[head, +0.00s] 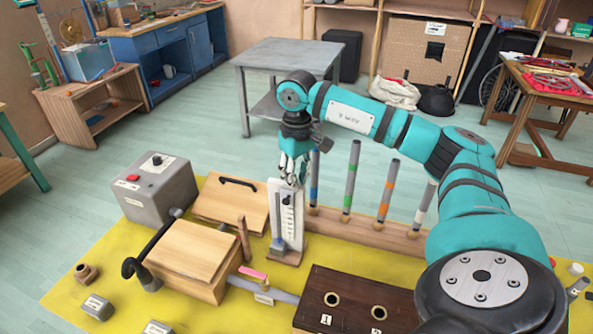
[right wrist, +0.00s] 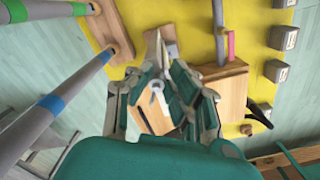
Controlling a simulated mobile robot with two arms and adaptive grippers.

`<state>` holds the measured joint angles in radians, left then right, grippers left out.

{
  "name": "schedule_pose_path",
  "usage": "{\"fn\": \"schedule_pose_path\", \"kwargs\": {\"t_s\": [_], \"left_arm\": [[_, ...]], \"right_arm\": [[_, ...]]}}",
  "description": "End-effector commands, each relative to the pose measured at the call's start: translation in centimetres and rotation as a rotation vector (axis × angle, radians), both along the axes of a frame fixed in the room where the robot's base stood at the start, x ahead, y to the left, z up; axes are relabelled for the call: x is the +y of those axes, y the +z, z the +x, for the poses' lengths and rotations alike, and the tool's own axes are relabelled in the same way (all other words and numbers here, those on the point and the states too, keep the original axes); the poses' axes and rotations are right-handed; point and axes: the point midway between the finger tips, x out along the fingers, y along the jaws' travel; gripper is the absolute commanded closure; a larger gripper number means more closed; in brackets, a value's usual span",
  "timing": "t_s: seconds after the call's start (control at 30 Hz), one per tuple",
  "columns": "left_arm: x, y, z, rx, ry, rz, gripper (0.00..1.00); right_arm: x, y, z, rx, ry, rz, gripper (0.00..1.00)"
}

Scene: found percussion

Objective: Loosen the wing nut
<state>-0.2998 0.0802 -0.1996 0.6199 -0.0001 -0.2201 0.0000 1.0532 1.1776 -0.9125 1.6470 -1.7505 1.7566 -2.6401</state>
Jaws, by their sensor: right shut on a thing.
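A white upright with a printed scale (head: 288,215) stands on a small wooden base (head: 286,257) at the middle of the yellow mat. My right gripper (head: 292,178) points down at the upper part of this upright and is shut on a small part there, taken as the wing nut. The fingers hide most of that part, so its shape cannot be told. In the right wrist view the fingers (right wrist: 165,75) come together over the upright, with a white piece (right wrist: 157,90) between them. My left gripper is not in view.
A wooden rack with several coloured-banded tubes (head: 388,190) stands just right of the upright. Left are a wooden box (head: 195,262), a flat board with a black handle (head: 230,203) and a grey control box (head: 160,188). A dark numbered block (head: 355,300) lies in front.

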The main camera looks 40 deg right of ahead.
Motion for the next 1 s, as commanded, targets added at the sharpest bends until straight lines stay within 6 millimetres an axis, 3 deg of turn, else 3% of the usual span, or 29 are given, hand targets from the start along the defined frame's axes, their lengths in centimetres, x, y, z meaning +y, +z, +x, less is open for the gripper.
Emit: {"fn": "schedule_pose_path", "kwargs": {"t_s": [0.2,0.43,0.47,0.63,1.0], "left_arm": [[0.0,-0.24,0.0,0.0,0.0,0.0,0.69],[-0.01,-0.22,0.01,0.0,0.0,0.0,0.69],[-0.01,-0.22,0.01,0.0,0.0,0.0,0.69],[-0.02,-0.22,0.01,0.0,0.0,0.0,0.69],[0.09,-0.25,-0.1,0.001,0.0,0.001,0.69]], "right_arm": [[-0.47,0.29,0.14,-0.008,0.232,-0.002,1.0],[-0.48,0.31,0.13,-0.008,0.248,-0.002,1.0],[-0.48,0.31,0.14,-0.008,0.248,-0.002,0.8],[-0.44,0.21,0.08,-0.005,0.248,-0.001,0.58],[-0.36,0.59,0.06,-0.003,0.248,0.0,0.56]]}}
